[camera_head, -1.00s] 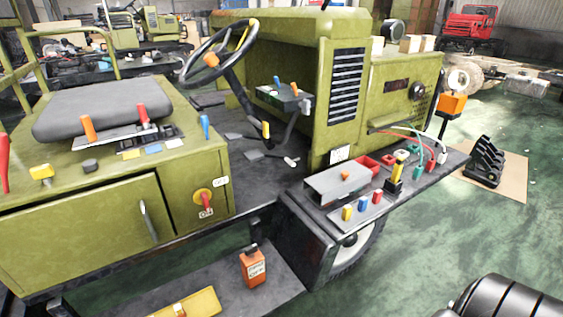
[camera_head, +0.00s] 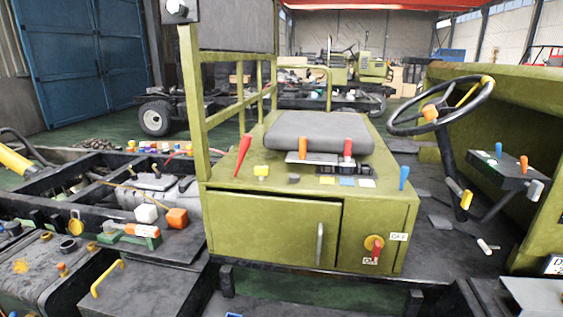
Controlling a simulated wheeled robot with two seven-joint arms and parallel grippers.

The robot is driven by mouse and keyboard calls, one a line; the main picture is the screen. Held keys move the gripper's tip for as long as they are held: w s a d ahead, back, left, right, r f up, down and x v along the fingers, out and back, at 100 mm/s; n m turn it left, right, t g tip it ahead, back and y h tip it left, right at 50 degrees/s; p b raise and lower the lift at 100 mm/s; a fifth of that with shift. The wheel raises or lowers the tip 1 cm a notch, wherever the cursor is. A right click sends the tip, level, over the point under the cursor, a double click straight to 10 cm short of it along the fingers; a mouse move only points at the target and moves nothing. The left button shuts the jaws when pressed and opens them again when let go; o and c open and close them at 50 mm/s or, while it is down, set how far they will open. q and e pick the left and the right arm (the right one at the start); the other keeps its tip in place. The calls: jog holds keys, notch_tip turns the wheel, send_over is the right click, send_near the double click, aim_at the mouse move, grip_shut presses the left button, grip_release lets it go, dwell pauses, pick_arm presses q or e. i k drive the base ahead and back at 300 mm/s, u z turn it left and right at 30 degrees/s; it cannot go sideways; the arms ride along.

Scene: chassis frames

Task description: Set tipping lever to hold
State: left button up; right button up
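No lever carries a readable tipping or hold label, so I cannot tell which is the tipping lever. On the green seat box, a large red lever (camera_head: 243,156) leans at the left front corner. An orange lever (camera_head: 303,148) and a red lever (camera_head: 348,148) stand upright in a plate before the grey seat (camera_head: 318,133). A blue lever (camera_head: 403,177) stands at the box's right edge. A blue lever (camera_head: 498,150) and an orange lever (camera_head: 523,164) stand on the dark console by the steering wheel (camera_head: 440,105). Neither of my grippers is in view.
The box front has a closed door with a handle (camera_head: 320,243) and a red rotary switch (camera_head: 374,247) with ON and OFF labels. A green rail (camera_head: 197,110) rises at the box's left. The black chassis frame (camera_head: 90,185) with tanks and small parts fills the left side.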

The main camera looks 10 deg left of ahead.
aim_at(245, 143)
jog(key=k, duration=0.5)
jog(key=z, duration=1.5)
jog(key=i, duration=1.25)
jog(key=u, duration=1.4)
